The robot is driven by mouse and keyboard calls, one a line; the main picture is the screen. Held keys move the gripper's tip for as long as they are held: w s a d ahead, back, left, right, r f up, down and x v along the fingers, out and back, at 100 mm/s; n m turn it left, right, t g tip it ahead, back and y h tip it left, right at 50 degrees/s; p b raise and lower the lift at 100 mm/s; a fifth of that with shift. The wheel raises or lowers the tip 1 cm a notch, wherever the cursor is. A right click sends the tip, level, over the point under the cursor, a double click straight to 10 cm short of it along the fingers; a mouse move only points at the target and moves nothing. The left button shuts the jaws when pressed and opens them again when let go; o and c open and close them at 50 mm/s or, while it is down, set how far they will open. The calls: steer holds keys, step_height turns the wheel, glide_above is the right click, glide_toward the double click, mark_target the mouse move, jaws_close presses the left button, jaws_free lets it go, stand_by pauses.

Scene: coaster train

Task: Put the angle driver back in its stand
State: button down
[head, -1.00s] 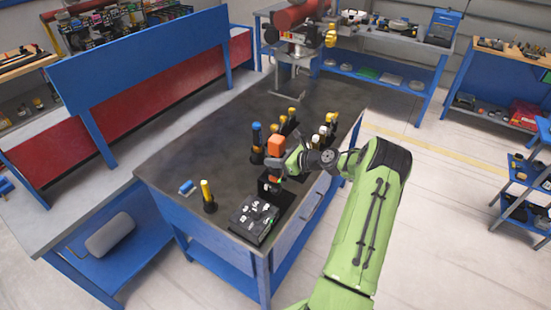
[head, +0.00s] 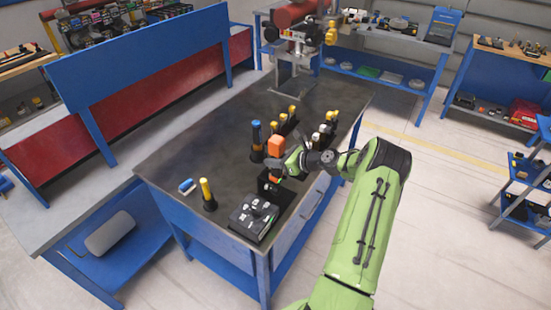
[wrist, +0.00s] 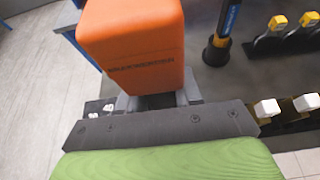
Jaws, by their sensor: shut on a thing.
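The angle driver (head: 275,146) has an orange block-shaped end that points up. It also fills the upper middle of the wrist view (wrist: 135,40). My gripper (head: 283,163) is shut on the driver just below the orange part; the jaws show in the wrist view (wrist: 160,100) at its base. A black stand (head: 272,187) is directly beneath the driver at the table's right side. The driver's lower end is mostly hidden, so I cannot tell how deep it sits in the stand.
A black tray with small parts (head: 253,217) is in front of the stand. A yellow-handled tool (head: 207,193) and a blue-topped tool (head: 256,138) stand upright nearby. Racks of yellow-topped tools (head: 290,117) and white-topped tools (head: 318,138) are behind. The table's left middle (head: 190,150) is clear.

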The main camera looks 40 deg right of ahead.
steer(key=shift+f, duration=0.1)
stand_by(0.3)
steer(key=c, duration=0.8)
jaws_free()
steer(key=shift+o, duration=0.6)
steer(key=shift+s+f, duration=0.1)
steer(key=shift+f, duration=0.15)
steer(key=v, duration=1.5)
steer(key=shift+s+r+b, duration=0.3)
steer(key=shift+b, duration=0.15)
